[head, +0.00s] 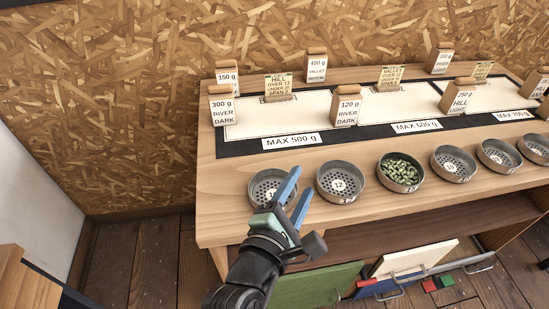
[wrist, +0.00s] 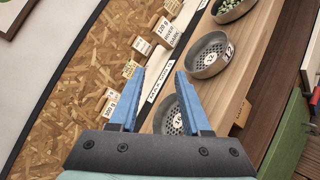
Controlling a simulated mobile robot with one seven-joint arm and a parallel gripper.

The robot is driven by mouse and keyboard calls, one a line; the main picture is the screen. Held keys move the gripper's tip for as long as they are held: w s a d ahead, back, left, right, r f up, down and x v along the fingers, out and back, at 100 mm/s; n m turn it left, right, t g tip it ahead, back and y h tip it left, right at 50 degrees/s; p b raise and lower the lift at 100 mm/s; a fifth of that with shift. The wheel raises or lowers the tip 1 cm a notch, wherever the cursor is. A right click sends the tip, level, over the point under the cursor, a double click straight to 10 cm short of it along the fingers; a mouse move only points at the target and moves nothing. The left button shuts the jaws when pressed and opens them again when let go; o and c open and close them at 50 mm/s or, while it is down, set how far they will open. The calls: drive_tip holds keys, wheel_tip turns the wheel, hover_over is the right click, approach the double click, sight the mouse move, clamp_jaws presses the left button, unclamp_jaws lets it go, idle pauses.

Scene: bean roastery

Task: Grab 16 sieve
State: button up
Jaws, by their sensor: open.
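Several round grey metal sieves with perforated floors stand in a row along the front of the wooden counter. The leftmost sieve (head: 260,184) is partly behind my gripper in the head view, and its number is not clearly readable. The one to its right (head: 338,195) reads 12. Further right are a sieve (head: 453,163) that seems to read 10 and smaller ones (head: 497,157) with unclear numbers. I cannot tell which is 16. My gripper (head: 301,182) is open and empty above the leftmost sieve, which shows between and beyond its blue fingers in the wrist view (wrist: 168,115).
A sieve filled with green beans (head: 400,173) stands right of the 12 sieve. Behind the row are pale trays (head: 285,112) with weight labels and standing label blocks (head: 346,108). Below the counter are a green panel (head: 310,287) and a white panel (head: 415,258).

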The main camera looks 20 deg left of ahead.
sight(296, 193)
drive_tip(key=s+a+f+n+g+p, duration=0.2)
drive_tip(key=s+f+n+g+p, duration=0.15)
drive_tip(key=s+n+p, duration=0.45)
drive_tip(key=shift+n+t, duration=0.45)
drive_tip(key=shift+n, duration=0.25)
drive_tip(key=x, duration=0.4)
drive_tip(key=b+x, duration=0.1)
drive_tip(key=x, duration=0.4)
drive_tip(key=b+x, duration=0.1)
drive_tip(key=x, duration=0.3)
drive_tip(key=shift+w+f, duration=0.1)
drive_tip(key=shift+f, duration=0.4)
clamp_jaws()
